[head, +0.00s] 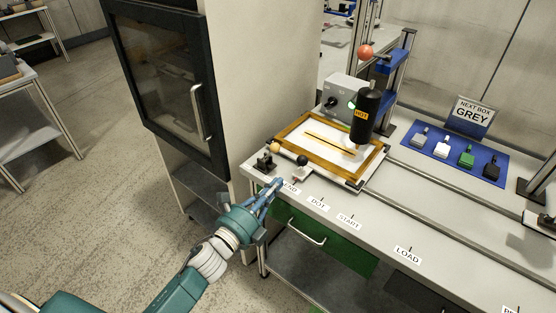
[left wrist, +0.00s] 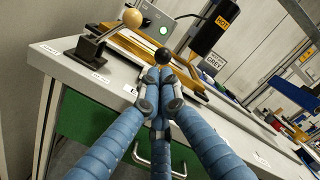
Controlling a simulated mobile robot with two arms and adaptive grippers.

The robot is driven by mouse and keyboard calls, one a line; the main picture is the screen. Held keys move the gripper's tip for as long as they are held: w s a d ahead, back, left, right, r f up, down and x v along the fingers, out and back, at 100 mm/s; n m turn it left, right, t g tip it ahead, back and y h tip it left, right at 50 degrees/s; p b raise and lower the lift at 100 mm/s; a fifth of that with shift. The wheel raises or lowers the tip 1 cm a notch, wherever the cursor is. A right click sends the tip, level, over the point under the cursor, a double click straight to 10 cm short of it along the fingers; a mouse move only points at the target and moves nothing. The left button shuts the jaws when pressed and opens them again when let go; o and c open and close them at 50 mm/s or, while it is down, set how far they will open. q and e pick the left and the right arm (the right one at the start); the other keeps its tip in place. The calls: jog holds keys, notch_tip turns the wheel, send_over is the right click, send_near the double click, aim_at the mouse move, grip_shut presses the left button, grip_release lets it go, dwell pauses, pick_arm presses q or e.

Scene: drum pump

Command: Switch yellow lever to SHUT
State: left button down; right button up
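The yellow lever has a tan-yellow ball knob (head: 275,148) and a dark base (head: 264,163) at the near left corner of the bench. In the left wrist view its knob (left wrist: 133,18) is at upper left, with the lever arm slanting up to the right from its base (left wrist: 90,46). Small white labels lie beside the base, too blurred to read. My left gripper (head: 279,182) is at the bench's front edge, in front of the levers. In the left wrist view its fingertips (left wrist: 158,88) are drawn together with nothing visible between them. My right gripper is not in view.
A black-knobbed lever (head: 302,160) stands just right of the yellow one, behind my fingertips in the wrist view. Behind are a wooden frame (head: 283,133) and a black cylinder marked HOT (head: 369,104). A cabinet (head: 245,80) stands left. The front aisle is open.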

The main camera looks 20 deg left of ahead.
pick_arm(q)
jog(key=x, duration=0.3)
jog(key=p+x, duration=0.1)
jog(key=x, duration=0.2)
jog(key=shift+r, duration=0.2)
jog(key=shift+w+a+r+p, duration=0.25)
jog(key=shift+w+a+p, duration=0.05)
jog(key=shift+a, duration=0.25)
jog(key=shift+w+a+r+p, duration=0.25)
jog(key=shift+w+a+p, duration=0.05)
jog(key=shift+a, duration=0.25)
jog(key=shift+w+a+r+p, duration=0.2)
jog(key=shift+w+a+p, duration=0.1)
jog(key=shift+a, duration=0.2)
jog(key=shift+r, duration=0.15)
jog(key=shift+a+r+n+p, duration=0.15)
jog(key=shift+n+p, duration=0.15)
jog(key=shift+n, duration=0.1)
